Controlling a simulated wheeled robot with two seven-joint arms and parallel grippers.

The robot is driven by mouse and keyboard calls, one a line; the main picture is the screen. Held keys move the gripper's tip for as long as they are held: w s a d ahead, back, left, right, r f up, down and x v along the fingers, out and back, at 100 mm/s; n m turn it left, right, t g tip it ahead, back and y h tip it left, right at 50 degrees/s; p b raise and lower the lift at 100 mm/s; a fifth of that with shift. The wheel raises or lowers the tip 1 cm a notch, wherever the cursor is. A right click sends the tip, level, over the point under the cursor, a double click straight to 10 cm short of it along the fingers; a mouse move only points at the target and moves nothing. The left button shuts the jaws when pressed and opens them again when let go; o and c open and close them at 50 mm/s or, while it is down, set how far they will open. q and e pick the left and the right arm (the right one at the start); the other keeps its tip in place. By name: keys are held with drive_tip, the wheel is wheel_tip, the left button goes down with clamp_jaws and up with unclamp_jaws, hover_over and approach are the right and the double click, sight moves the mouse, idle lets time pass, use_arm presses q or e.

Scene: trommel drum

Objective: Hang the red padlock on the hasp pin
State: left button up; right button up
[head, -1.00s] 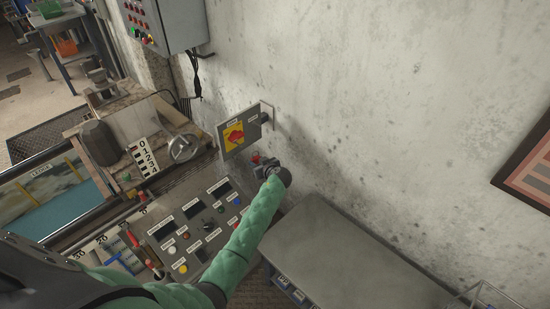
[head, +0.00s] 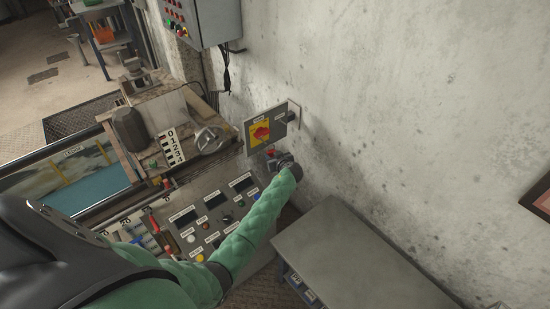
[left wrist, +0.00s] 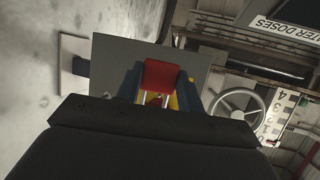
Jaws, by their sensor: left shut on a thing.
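The red padlock (left wrist: 161,75) is between my left gripper's fingers in the left wrist view, its red body upward in the picture and bright shackle legs below it. My left gripper (head: 275,155) is shut on it, just below the grey switch box (head: 268,128) on the wall. The box has a yellow plate with a red rotary handle (head: 260,132). A dark piece at the box's right end (head: 289,116) may be the hasp; its pin cannot be made out. In the left wrist view the box's grey plate (left wrist: 115,55) lies behind the padlock. My right gripper is not in view.
A control console (head: 208,220) with buttons and displays stands below left of the gripper. A grey bench (head: 350,265) stands against the wall at lower right. A grey electrical cabinet (head: 213,18) hangs above, its cables dangling. A handwheel (head: 209,140) is left of the box.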

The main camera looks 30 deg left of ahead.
use_arm(q)
drive_tip(key=shift+w+a, duration=0.25)
drive_tip(key=shift+a, duration=0.35)
drive_tip(key=a, duration=0.1)
drive_tip(key=w+a+b, duration=0.1)
drive_tip(key=a+f+b, duration=0.1)
drive_tip(key=a, duration=0.1)
drive_tip(key=shift+w+a, duration=0.1)
drive_tip(key=shift+w, duration=0.3)
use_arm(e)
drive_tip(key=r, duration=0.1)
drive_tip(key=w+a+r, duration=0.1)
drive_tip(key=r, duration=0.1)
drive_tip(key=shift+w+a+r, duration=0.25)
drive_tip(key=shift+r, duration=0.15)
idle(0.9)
